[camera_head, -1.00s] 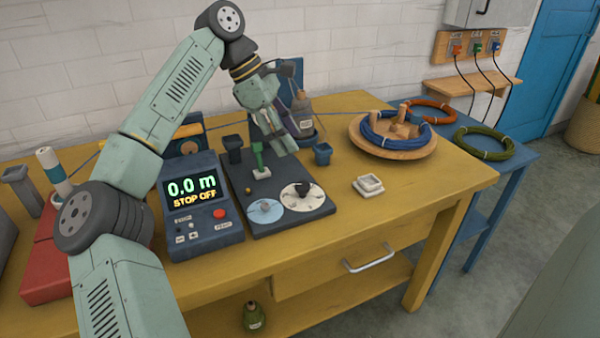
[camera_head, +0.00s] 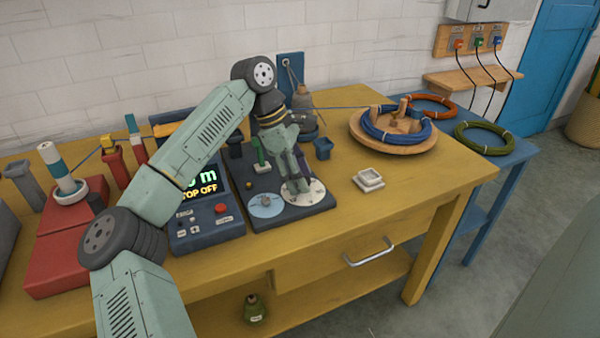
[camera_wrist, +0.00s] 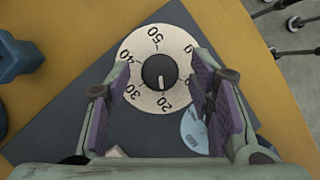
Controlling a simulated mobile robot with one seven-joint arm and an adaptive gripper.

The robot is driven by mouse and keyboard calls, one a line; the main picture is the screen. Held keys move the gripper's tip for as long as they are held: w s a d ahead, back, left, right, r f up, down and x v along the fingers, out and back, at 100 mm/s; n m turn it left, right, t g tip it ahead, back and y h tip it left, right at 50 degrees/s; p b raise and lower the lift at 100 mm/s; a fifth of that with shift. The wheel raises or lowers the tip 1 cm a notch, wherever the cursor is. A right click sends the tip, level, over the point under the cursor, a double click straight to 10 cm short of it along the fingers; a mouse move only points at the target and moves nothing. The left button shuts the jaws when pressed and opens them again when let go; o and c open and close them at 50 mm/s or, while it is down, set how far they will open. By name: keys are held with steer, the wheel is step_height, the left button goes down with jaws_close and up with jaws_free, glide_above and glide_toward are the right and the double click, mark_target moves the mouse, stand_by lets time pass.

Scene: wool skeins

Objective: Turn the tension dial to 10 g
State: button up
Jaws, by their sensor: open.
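The tension dial (camera_wrist: 139,47) is a white disc with black numbers around a black knob (camera_wrist: 158,68). A white mark on the knob points down in the wrist view, toward the 20. The 50, 40, 30 and 20 are readable; the right side is partly hidden by a finger. My gripper (camera_wrist: 160,88) is open, with its purple-padded fingers on either side of the knob and apart from it in the picture. In the head view, my gripper (camera_head: 296,188) is above the dial (camera_head: 317,194) and hides the knob.
A light blue disc (camera_head: 264,206) sits beside the dial on the dark board (camera_head: 290,217). A display unit (camera_head: 207,229) reading STOP OFF stands to the left, partly behind my arm.

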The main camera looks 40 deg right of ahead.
steer(key=shift+c, duration=0.6)
steer(key=c, duration=1)
steer(key=shift+c, duration=0.2)
steer(key=n+b, duration=0.1)
steer(key=n+t+b, duration=0.1)
steer(key=n, duration=0.1)
steer(key=shift+a+f+n+h+b, duration=0.15)
steer(key=shift+n+h+b, duration=0.15)
steer(key=shift+h, duration=0.1)
steer(key=n+t+b, duration=0.1)
steer(key=n+b, duration=0.1)
steer(key=n, duration=0.1)
steer(key=shift+s+h, duration=0.15)
steer(key=shift+h, duration=0.15)
steer(key=shift+s+n+t+b, duration=0.1)
steer(key=shift+n+t+b, duration=0.45)
steer(key=shift+n+b, duration=0.6)
steer(key=shift+s+n+t+b, duration=0.1)
steer(key=shift+n+t+b, duration=0.5)
steer(key=shift+n, duration=0.95)
